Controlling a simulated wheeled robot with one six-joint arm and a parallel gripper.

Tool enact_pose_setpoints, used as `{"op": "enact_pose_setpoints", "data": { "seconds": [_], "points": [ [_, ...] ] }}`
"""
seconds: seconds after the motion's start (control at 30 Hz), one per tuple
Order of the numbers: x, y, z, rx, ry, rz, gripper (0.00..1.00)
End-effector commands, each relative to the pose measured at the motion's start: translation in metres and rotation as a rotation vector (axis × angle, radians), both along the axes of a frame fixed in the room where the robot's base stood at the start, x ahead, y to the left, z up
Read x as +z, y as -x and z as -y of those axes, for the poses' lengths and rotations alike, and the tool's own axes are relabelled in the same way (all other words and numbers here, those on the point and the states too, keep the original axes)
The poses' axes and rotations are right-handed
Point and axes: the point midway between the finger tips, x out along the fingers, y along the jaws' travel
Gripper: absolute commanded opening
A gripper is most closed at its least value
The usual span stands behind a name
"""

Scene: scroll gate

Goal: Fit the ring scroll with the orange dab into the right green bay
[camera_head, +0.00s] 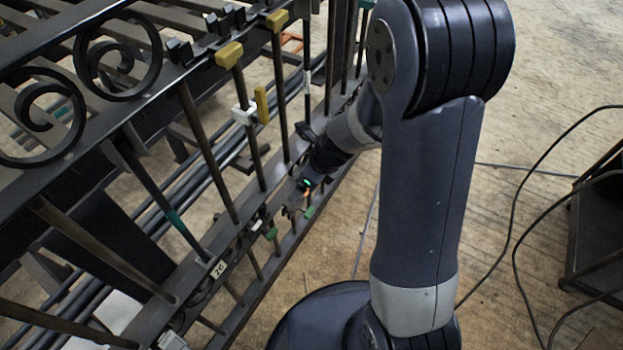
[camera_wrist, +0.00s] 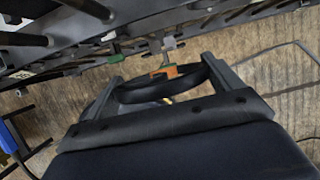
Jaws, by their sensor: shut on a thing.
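My gripper (camera_wrist: 162,72) is shut on a dark ring scroll (camera_wrist: 150,92), which shows between its two fingers in the wrist view. An orange dab (camera_wrist: 164,72) is on the ring's far side, towards the gate. A green mark (camera_wrist: 188,69) shows close beside the dab, and another green mark (camera_wrist: 115,57) is farther left on the rail. In the head view my gripper (camera_head: 312,184) is low at the gate's lower rails, close to the right green mark (camera_head: 309,212). The left green mark (camera_head: 271,233) is on the rail. Whether the ring touches the rail cannot be told.
The dark gate (camera_head: 187,115) has upright bars, and scrolls (camera_head: 118,55) in its upper band. Yellow blocks (camera_head: 229,55) and white clips sit on it. A plate reading 20 (camera_head: 219,268) is on the lower rail. Cables and a dark cart (camera_head: 597,225) stand at right.

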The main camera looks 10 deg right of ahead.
Motion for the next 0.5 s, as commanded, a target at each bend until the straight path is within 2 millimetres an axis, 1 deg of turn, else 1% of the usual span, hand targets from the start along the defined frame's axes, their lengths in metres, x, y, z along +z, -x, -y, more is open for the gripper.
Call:
{"op": "enact_pose_setpoints", "data": {
  "seconds": [0.03,0.5],
  "points": [
    [-0.004,-0.002,-0.002,0.002,0.0,0.001,0.55],
    [-0.024,-0.014,-0.018,0.003,0.001,0.001,0.55]
  ]
}}
